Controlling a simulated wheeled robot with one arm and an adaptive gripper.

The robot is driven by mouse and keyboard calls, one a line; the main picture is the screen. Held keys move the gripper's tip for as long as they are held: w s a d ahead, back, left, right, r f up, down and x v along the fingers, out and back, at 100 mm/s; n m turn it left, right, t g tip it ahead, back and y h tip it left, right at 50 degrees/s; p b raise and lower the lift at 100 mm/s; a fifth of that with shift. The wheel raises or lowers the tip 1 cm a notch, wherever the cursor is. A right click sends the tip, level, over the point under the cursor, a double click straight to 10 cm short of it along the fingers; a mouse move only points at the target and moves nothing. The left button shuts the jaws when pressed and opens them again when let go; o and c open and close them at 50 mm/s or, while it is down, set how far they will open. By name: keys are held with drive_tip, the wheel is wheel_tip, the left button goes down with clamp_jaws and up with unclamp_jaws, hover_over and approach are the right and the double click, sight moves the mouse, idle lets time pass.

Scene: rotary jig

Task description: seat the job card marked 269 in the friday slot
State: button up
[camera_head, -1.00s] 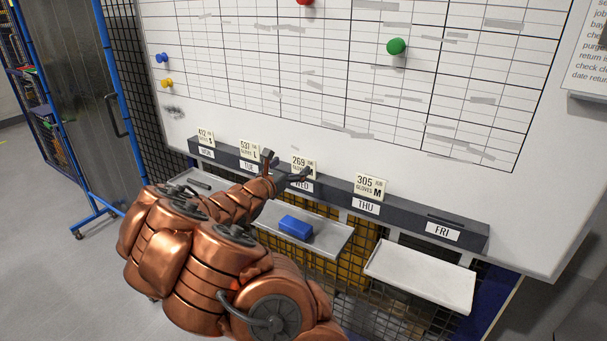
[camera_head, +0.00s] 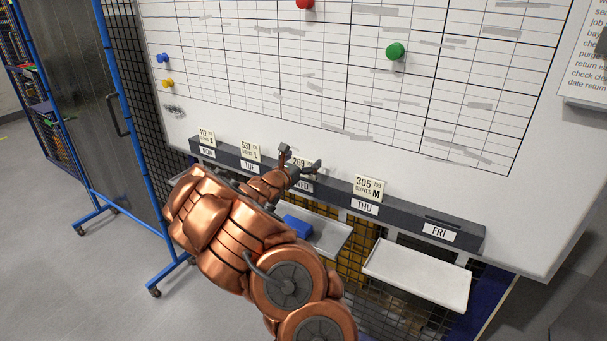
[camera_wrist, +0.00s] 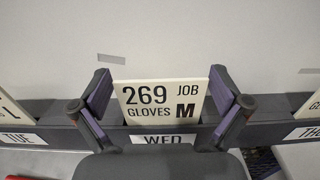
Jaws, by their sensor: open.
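The job card marked 269 (camera_wrist: 161,101) stands upright in the WED slot of the dark rail. In the head view the card (camera_head: 300,163) is partly hidden by my gripper. My gripper (camera_head: 302,160) is open. In the wrist view its two fingers (camera_wrist: 161,97) stand on either side of the card, with a gap on each side. The friday slot (camera_head: 443,219) is at the right end of the rail, above the FRI label, and holds no card.
Cards 412 (camera_head: 207,137), 537 (camera_head: 250,151) and 305 (camera_head: 368,187) stand in the MON, TUE and THU slots. A tray with a blue block (camera_head: 297,226) and an empty tray (camera_head: 418,274) sit below the rail. The whiteboard (camera_head: 240,95) rises behind.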

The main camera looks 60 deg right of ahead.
drive_tip(key=c, duration=0.8)
drive_tip(key=shift+o, duration=0.2)
